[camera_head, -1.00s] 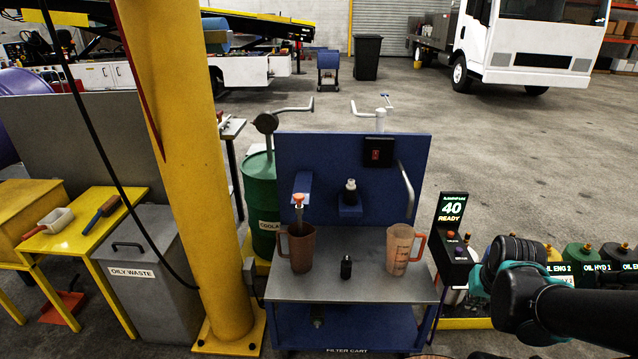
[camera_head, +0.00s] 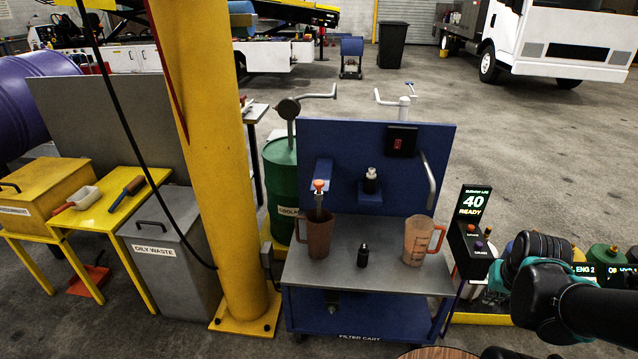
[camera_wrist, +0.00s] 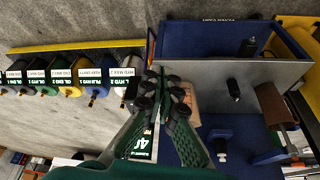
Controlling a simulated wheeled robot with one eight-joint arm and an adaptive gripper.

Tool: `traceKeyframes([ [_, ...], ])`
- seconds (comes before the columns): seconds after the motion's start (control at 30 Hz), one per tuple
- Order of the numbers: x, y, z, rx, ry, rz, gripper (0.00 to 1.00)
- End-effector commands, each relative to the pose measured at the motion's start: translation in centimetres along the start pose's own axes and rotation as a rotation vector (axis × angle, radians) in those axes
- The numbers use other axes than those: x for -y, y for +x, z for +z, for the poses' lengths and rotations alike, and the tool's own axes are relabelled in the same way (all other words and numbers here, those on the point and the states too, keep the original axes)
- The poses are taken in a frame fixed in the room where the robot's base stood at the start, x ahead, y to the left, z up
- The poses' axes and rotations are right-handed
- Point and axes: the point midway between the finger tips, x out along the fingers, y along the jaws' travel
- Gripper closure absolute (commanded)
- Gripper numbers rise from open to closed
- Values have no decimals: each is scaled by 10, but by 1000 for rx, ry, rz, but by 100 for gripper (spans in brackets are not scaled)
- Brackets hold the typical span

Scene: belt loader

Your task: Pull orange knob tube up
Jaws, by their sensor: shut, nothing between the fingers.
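The orange knob (camera_head: 319,185) tops a grey tube (camera_head: 318,203) that stands upright in front of the cart's blue back panel. Its lower end goes into a brown jug (camera_head: 319,236) on the left of the cart's grey top. In the wrist view the orange knob (camera_wrist: 297,163) shows small at the lower right, beside the brown jug (camera_wrist: 271,104). My gripper (camera_wrist: 165,84) is shut and empty, well apart from the tube. In the head view my arm is at the right edge, and the fingertips are hard to make out there.
The filter cart top (camera_head: 385,262) also holds a small black bottle (camera_head: 363,255) and a clear orange-tinted measuring jug (camera_head: 418,241). A black display post (camera_head: 470,228) stands between the cart and my arm. A yellow pillar (camera_head: 215,160) and green drum (camera_head: 280,180) stand left of the cart.

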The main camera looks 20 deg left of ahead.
Motion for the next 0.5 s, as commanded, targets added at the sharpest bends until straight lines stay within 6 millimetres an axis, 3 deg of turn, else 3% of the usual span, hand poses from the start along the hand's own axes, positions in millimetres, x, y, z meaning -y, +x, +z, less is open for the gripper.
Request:
traceKeyframes([
  [0.2, 0, 0, 0, 0, 0, 0, 100],
  [0.37, 6, 1, -5, 0, 23, -20, 81],
  [0.5, 31, 4, -28, 6, 126, -108, 64],
])
